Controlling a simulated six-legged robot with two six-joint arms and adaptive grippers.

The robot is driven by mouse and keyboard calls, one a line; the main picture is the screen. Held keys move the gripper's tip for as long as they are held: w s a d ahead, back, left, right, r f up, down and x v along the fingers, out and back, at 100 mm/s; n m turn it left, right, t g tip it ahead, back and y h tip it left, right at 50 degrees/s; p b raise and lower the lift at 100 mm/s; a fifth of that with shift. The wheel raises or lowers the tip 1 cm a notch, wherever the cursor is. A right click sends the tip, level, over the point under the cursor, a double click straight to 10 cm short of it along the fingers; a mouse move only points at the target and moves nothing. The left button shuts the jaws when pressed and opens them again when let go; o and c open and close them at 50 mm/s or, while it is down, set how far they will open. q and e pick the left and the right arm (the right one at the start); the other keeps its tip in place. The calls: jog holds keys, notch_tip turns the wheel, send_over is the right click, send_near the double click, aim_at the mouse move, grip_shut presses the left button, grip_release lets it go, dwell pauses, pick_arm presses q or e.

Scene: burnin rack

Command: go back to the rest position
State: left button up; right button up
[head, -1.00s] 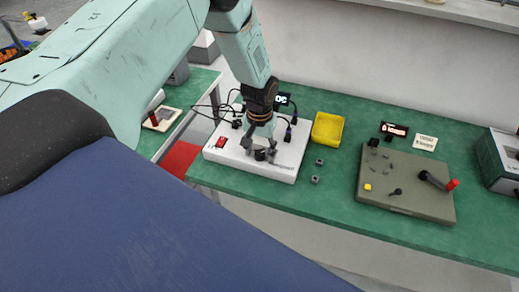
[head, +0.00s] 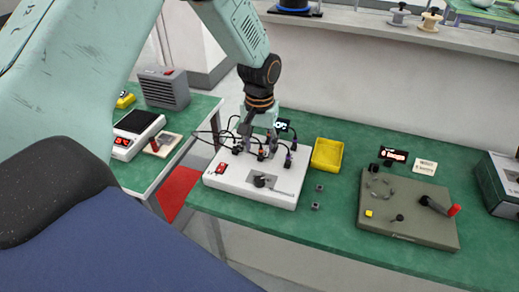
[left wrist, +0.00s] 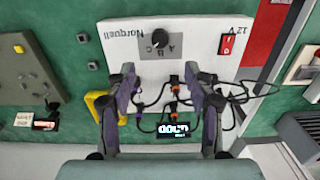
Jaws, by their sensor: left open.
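The white power box (head: 245,190) stands on the green table with a dark selector knob (head: 259,181) and a red switch (head: 220,168). My left gripper (head: 260,143) is open and empty, above the back part of the box and behind the knob, near the plugged cables. In the left wrist view, my left gripper (left wrist: 160,80) has its two fingers spread, with cables and plugs visible between and below them. The knob (left wrist: 159,38) shows clear of the fingers there, by the letters A, B and C. My right gripper is out of view.
A small display (left wrist: 173,129) sits behind the box. A yellow tray (head: 327,154) stands to its right, close to my left gripper. Farther right is a grey-green panel (head: 408,222) with a red-tipped lever. Two small grey blocks lie between. A side table (head: 195,112) is at left.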

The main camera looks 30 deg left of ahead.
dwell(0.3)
pick_arm(q)
jog(key=s+d+f+m, duration=0.1)
jog(key=s+d+f, duration=0.3)
jog(key=s+f, duration=0.35)
jog(key=s+d+f, duration=0.3)
jog(key=s+f, duration=0.4)
jog(key=s, duration=0.1)
jog(key=s+d+f+m, duration=0.1)
jog(key=s, duration=1.6)
notch_tip(320, 180, down, 16)
jog(key=b, duration=1.5)
jog(key=shift+w+d+r, duration=0.15)
jog(key=shift+w+r, duration=0.05)
jog(key=shift+s, duration=0.1)
